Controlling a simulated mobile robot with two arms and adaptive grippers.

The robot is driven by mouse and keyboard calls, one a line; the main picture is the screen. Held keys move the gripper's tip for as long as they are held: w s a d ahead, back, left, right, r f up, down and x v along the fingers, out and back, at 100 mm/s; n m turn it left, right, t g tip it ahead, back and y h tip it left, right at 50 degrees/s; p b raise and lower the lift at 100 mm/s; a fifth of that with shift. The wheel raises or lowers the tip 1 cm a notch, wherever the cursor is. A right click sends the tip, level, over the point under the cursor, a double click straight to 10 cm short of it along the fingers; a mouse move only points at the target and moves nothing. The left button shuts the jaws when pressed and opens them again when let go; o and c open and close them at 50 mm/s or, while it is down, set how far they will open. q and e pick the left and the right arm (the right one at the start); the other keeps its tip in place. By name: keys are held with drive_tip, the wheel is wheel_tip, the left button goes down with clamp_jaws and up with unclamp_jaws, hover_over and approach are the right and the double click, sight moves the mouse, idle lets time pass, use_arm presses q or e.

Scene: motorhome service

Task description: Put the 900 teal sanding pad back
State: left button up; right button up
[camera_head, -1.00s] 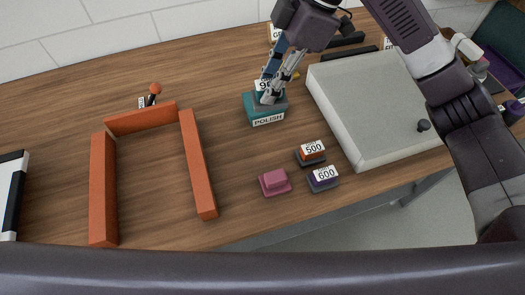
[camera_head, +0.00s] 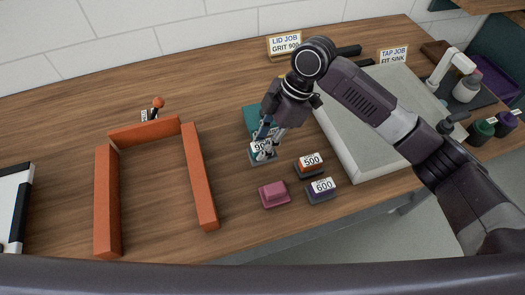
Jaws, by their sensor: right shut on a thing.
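The 900 teal sanding pad (camera_head: 257,158) is at the near side of the teal polish block or mat (camera_head: 256,119), its white 900 label facing up. My right gripper (camera_head: 264,150) is shut on this pad from above. The pad is low, at or just above the wood table; I cannot tell if it touches. The orange 500 pad (camera_head: 309,167) and the purple 600 pad (camera_head: 322,191) sit to its right and nearer. A pink pad without a label (camera_head: 274,195) sits nearer, just below it. My left gripper is not in view.
An orange frame (camera_head: 202,190), open at the front, stands to the left. A large pale lid (camera_head: 385,110) lies to the right. A sign reading LID JOB GRIT 900 (camera_head: 284,45) stands at the back. Bare table lies between frame and pads.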

drive_tip(key=shift+f+p, duration=0.3)
drive_tip(key=shift+f, duration=1.8)
drive_tip(key=o, duration=1)
drive_tip(key=b+v, duration=0.2)
drive_tip(key=v, duration=1)
drive_tip(key=shift+r, duration=0.1)
drive_tip(key=shift+a, duration=0.1)
